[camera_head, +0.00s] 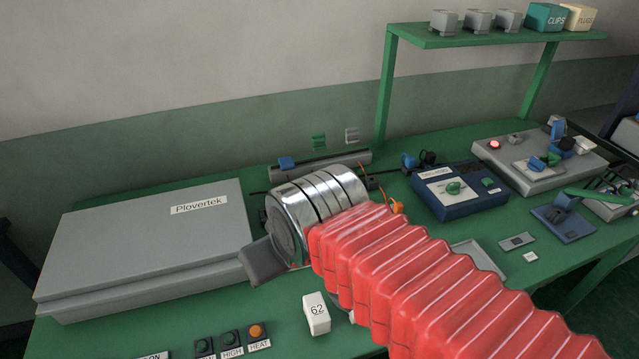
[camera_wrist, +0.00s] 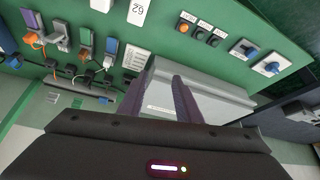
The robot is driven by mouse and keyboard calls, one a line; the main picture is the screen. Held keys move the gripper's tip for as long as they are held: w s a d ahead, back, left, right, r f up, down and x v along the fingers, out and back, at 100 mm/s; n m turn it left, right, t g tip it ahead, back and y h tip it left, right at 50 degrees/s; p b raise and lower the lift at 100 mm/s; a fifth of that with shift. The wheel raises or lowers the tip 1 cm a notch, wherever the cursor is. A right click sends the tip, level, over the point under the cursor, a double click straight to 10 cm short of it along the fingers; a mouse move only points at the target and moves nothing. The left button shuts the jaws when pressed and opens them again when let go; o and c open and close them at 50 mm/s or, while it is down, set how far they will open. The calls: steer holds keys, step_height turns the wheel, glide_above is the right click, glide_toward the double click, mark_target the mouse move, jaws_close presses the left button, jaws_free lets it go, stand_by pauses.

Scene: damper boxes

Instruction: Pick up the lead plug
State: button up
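My gripper (camera_wrist: 158,84) is open in the wrist view, with two dark fingers apart and nothing between them. In the head view a grey finger (camera_head: 265,262) shows beside the grey Plovertek case (camera_head: 150,248). I cannot tell for sure which piece is the lead plug. An orange plug-like end with an orange lead (camera_head: 397,207) shows just behind my red arm sleeve. In the wrist view, several blue, grey and purple connector pieces with leads sit at upper left, among them a grey one (camera_wrist: 60,37). They are apart from my fingers.
A white block marked 62 (camera_head: 316,313) stands on the green bench. Labelled buttons (camera_head: 229,340) line the front edge. A dark blue box with a green knob (camera_head: 458,190) and a grey panel (camera_head: 540,158) stand at right. A green shelf (camera_head: 490,38) is above. My arm hides the bench's middle.

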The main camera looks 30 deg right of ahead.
steer(key=shift+o, duration=0.2)
steer(key=shift+o, duration=1)
steer(key=shift+w+d+r, duration=0.1)
steer(key=shift+w+d, duration=0.05)
steer(key=w+d+m, duration=0.2)
steer(key=w+d, duration=1)
steer(key=w, duration=0.5)
steer(key=w+d+f, duration=0.4)
steer(key=w+d, duration=0.1)
steer(key=d, duration=0.3)
steer(key=w+d+f+m+g+h, duration=0.1)
steer(key=w+d+f, duration=0.3)
steer(key=d, duration=0.5)
steer(key=shift+w+d, duration=0.15)
steer(key=shift+w, duration=0.7)
